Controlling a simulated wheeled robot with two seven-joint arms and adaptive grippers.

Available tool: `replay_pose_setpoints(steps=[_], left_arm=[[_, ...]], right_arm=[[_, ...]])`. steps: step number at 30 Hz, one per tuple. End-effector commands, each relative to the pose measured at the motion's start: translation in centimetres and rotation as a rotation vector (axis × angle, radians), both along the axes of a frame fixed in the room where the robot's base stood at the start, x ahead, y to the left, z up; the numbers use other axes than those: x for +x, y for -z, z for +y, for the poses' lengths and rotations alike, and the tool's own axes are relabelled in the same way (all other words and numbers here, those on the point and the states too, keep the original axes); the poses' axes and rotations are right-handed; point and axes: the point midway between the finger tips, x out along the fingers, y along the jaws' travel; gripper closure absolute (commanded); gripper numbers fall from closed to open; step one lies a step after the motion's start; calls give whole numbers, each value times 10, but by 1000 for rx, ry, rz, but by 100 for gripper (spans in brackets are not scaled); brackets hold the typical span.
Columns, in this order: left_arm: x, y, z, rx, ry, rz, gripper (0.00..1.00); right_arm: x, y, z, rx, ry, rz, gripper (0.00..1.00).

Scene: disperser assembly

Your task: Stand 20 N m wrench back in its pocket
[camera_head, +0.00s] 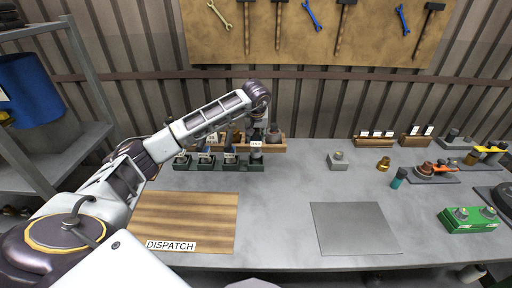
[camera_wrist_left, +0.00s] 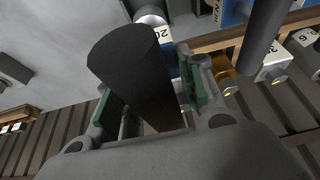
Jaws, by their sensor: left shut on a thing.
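My left gripper (camera_head: 258,122) is above the right end of a low green rack (camera_head: 215,165) at the back of the bench. In the left wrist view the gripper (camera_wrist_left: 152,98) is shut on the thick black handle (camera_wrist_left: 132,72) of a wrench, its green pads on either side. A white label reading "20" (camera_wrist_left: 163,34) shows past the handle, beside a silver round end (camera_wrist_left: 150,15). In the head view a small white label (camera_head: 256,144) shows just below the gripper. Whether the wrench's lower end is inside a pocket cannot be told. The right gripper is not in view.
Other labelled tools (camera_head: 205,156) stand in the green rack to the left. A wooden rack (camera_head: 272,145) is close behind. The DISPATCH board (camera_head: 190,220) and a grey plate (camera_head: 355,228) lie in front. A grey block (camera_head: 338,161) stands to the right.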

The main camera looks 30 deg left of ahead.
Motion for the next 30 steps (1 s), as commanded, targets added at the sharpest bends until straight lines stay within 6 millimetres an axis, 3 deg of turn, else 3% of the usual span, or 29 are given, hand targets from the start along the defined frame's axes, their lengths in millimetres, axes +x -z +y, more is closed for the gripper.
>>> replay_pose_setpoints(steps=[6,16,23,30], left_arm=[[1,17,0,-1,-1,-4,100],[1,20,0,0,-1,-5,100],[1,26,0,0,-1,-3,100],[0,48,0,-1,0,-3,100]], right_arm=[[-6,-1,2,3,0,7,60],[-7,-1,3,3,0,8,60],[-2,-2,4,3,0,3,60],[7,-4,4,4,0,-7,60]])
